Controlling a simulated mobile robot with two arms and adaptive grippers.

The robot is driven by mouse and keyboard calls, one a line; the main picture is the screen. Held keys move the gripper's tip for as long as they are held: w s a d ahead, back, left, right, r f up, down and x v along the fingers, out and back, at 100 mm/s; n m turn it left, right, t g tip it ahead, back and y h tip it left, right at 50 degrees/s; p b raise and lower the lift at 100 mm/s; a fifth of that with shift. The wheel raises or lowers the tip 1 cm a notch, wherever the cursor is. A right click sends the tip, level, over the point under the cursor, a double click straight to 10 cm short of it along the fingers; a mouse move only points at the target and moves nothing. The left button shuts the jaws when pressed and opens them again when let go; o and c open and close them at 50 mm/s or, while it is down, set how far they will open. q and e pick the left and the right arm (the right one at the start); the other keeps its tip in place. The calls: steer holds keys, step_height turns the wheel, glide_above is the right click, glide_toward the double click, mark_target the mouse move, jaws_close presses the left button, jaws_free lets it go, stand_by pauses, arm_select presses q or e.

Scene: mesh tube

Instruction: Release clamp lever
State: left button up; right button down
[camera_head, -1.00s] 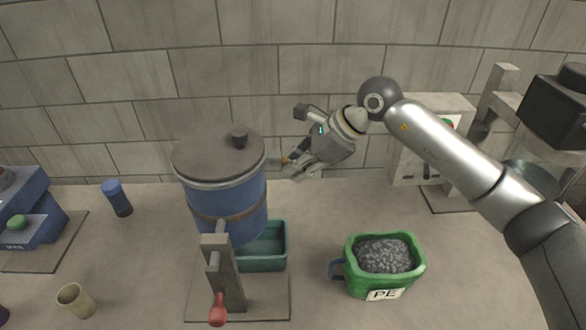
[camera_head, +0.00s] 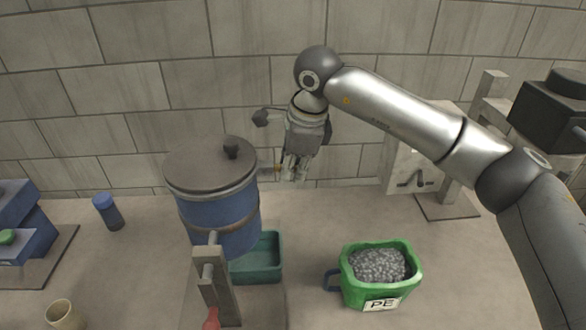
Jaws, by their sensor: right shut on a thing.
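A blue drum (camera_head: 222,222) with a dark lid (camera_head: 209,164) and a round knob on top stands upright on a grey stand (camera_head: 211,275). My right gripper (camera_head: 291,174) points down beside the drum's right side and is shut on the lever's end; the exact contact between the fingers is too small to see. My left gripper is not in view.
A teal bin (camera_head: 262,262) sits beneath the drum's right side. A green bucket marked PE (camera_head: 349,288), full of grey pellets, stands to the right. A blue bottle (camera_head: 108,212) and a beige cup (camera_head: 63,314) stand left. The tiled wall (camera_head: 150,95) is close behind.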

steer(key=shift+f, duration=0.1)
steer(key=c, duration=1.4)
jaws_free()
steer(key=shift+c, duration=0.2)
steer(key=v, duration=1.2)
